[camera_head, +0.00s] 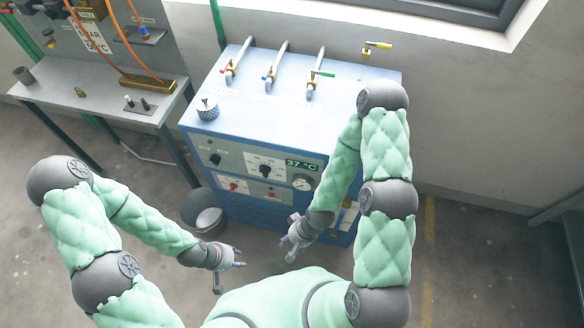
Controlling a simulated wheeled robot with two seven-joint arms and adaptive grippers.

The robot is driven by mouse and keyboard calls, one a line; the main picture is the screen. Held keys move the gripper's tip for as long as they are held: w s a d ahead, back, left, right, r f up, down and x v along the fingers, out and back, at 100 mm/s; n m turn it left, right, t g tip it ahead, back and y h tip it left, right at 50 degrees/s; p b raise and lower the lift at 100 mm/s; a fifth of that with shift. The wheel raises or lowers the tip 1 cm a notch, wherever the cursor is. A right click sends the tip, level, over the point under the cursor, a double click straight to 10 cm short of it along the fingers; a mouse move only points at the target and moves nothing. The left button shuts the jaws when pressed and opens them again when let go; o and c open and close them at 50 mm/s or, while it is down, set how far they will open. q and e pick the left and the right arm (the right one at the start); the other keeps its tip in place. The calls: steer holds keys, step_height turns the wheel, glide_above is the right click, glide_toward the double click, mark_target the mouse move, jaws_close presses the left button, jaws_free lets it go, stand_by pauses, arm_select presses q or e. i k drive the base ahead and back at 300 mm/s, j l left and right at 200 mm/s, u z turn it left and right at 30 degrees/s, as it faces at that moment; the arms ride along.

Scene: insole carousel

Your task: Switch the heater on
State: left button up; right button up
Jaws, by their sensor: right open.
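A blue cabinet (225,138) with a grey control panel (233,160) on its front stands ahead of me. The panel has a black knob (266,171) in the middle, another black knob (215,159) at the left, red controls (234,186), a round gauge (303,182) and a display (302,165) reading 37 °C. I cannot tell which control is the heater's. My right gripper (290,238) is open and empty, low in front of the cabinet below the panel. My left gripper (231,276) is open and empty, further left and nearer me. My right arm hides the panel's right end.
Several taps on pipes (275,65) and a knurled knob (207,108) are on the cabinet top. A bucket (203,212) stands at its lower left. A grey bench (80,108) with small parts is at the left. Bare floor lies between.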

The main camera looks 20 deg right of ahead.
mark_target(214, 159)
steer(key=k+j+u, duration=0.15)
steer(key=u, duration=0.2)
steer(key=k+j+u, duration=0.15)
steer(key=u, duration=0.2)
steer(key=k, duration=0.05)
